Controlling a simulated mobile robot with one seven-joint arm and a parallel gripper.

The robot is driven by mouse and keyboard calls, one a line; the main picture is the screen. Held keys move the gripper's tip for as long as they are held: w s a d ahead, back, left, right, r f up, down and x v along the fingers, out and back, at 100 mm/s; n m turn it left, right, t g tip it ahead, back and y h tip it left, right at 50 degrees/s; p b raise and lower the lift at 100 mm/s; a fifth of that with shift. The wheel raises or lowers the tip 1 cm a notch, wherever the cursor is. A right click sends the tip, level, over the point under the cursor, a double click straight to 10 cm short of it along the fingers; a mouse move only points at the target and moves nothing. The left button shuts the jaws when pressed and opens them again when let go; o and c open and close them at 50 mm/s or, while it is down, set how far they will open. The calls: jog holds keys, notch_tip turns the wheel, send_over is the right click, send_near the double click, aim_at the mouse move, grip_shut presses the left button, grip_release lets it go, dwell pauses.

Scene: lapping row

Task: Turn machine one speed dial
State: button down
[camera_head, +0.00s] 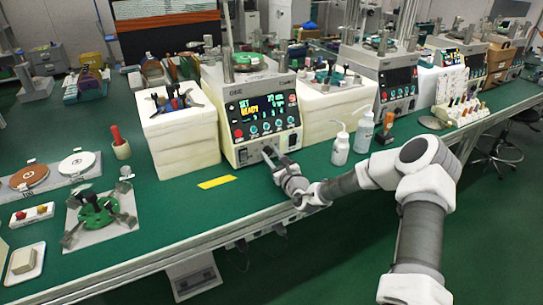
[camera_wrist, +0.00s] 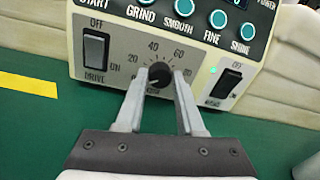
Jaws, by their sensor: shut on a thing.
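Machine one (camera_head: 262,116) is a cream box with a dark panel and a lit green and yellow display, standing on the green bench. Its speed dial (camera_wrist: 160,75) is a black knob on a grey plate with a scale marked 40, 60 and 80. My gripper (camera_wrist: 166,80) is shut on the dial, with one finger on each side of it. In the head view my gripper (camera_head: 268,153) reaches the lower front of the machine. The dial is too small to make out there.
A drive switch (camera_wrist: 95,50) is left of the dial and another black rocker switch (camera_wrist: 228,82) is right of it. White bottles (camera_head: 341,146) stand to the right of my gripper. A yellow strip (camera_head: 216,182) lies on the bench, with clear bench around it.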

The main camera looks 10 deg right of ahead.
jog(key=shift+r+m+p, duration=0.1)
jog(key=shift+m+p, duration=0.3)
jog(key=shift+p, duration=0.2)
jog(key=m+p, duration=0.2)
jog(key=p, duration=0.1)
jog(key=shift+r+m+p, duration=0.15)
jog(key=shift+m+p, duration=0.15)
jog(key=shift+m, duration=0.1)
jog(key=m+p, duration=0.4)
jog(key=m, duration=0.1)
jog(key=shift+d, duration=0.1)
jog(key=m, duration=0.1)
jog(key=m+p, duration=0.1)
jog(key=m, duration=0.1)
jog(key=m+p, duration=0.1)
jog(key=m, duration=0.1)
jog(key=shift+f+g, duration=0.25)
jog(key=shift+g, duration=0.15)
jog(key=m+y+p, duration=0.1)
jog(key=m, duration=0.4)
jog(key=shift+f+m, duration=0.1)
jog(key=shift+m, duration=0.2)
jog(key=c, duration=0.5)
grip_release()
